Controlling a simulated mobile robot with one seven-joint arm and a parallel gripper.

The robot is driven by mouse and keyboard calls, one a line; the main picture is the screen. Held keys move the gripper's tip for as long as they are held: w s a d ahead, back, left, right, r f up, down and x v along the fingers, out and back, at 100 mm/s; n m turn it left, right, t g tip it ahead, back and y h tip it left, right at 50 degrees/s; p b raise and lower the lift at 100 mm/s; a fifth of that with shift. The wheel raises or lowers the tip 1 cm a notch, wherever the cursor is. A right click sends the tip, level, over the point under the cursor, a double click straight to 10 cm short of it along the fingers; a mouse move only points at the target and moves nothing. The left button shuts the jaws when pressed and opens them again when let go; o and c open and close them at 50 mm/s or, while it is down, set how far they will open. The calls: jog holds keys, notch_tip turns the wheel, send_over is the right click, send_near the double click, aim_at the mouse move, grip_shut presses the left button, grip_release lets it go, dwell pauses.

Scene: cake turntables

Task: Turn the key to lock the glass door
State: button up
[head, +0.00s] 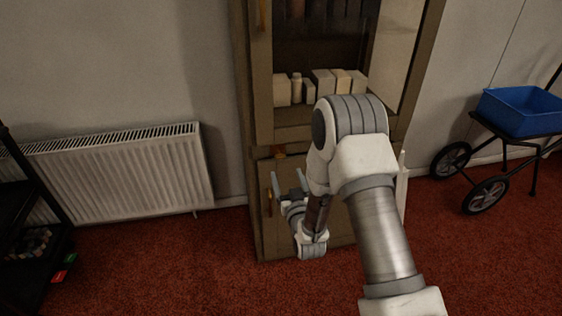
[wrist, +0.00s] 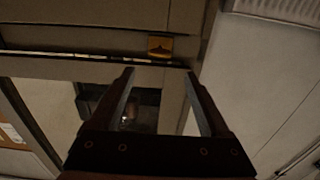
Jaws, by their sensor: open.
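The tall wooden cabinet has a glass door (head: 325,45) in its upper part; it looks closed. A small brass plate (head: 279,152) sits at the left, near the seam between the upper and lower parts. In the wrist view the brass plate (wrist: 160,47) shows just beyond my fingertips, with a dark shape on it; I cannot tell whether this is the key. My gripper (head: 288,178) is open and empty in front of the lower cabinet, slightly below the plate. In the wrist view my gripper's fingers (wrist: 160,74) are spread apart, with nothing between them.
A brass handle (head: 268,201) is on the lower cabinet door, close to my gripper. Several pale boxes (head: 323,82) stand behind the glass. A white radiator (head: 120,170) is on the left wall. A blue crate on a wheeled cart (head: 522,112) stands at the right.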

aim_at(281, 158)
jog(key=b+x, duration=0.2)
jog(key=x, duration=0.7)
jog(key=shift+w, duration=0.1)
grip_shut()
